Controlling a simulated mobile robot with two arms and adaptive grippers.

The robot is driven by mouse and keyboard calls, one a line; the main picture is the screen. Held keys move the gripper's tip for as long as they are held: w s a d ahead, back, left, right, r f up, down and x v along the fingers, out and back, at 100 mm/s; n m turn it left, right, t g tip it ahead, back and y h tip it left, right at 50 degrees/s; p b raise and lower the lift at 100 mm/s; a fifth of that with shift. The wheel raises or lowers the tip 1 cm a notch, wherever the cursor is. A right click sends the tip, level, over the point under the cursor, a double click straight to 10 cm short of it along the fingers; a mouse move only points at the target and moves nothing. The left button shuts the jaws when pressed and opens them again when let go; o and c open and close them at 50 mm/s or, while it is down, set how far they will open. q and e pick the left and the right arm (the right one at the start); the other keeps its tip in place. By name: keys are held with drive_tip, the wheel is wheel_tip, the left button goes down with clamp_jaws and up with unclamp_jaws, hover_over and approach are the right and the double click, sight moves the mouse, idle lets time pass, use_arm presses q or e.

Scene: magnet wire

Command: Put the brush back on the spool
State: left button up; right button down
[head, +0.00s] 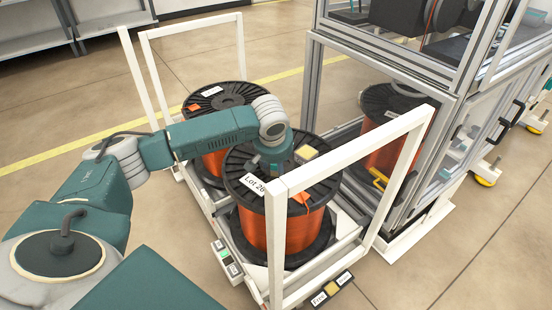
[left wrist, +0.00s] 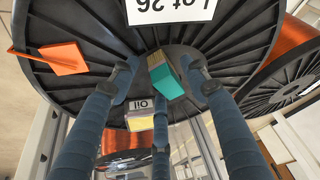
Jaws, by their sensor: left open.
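The front spool (head: 240,155) of copper wire stands upright, with a dark ribbed flange and a "Lot 26" label (head: 253,184). My left gripper (head: 272,163) is over its top, pointing down. In the left wrist view, a small block with a teal face and a dark side (left wrist: 167,80), apparently the brush, is at the flange between the spread fingers. The fingers look apart from it, and the gripper is open. An "OIL" box (left wrist: 140,112) with a yellowish part is beside it. My right gripper is not in view.
An orange tag (left wrist: 62,58) lies on the flange. White frame posts (head: 276,250) rise close around the front spool. A second spool (head: 225,95) stands behind, and another (head: 385,150) is inside the metal-framed machine (head: 310,85) at right.

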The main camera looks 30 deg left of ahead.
use_arm(q)
drive_tip(key=p+v, duration=0.2)
drive_tip(key=v, duration=1)
drive_tip(key=shift+p, duration=0.35)
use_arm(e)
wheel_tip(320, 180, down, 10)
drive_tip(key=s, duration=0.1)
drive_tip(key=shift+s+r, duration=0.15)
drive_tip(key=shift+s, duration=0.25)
use_arm(q)
drive_tip(key=shift+f, duration=0.1)
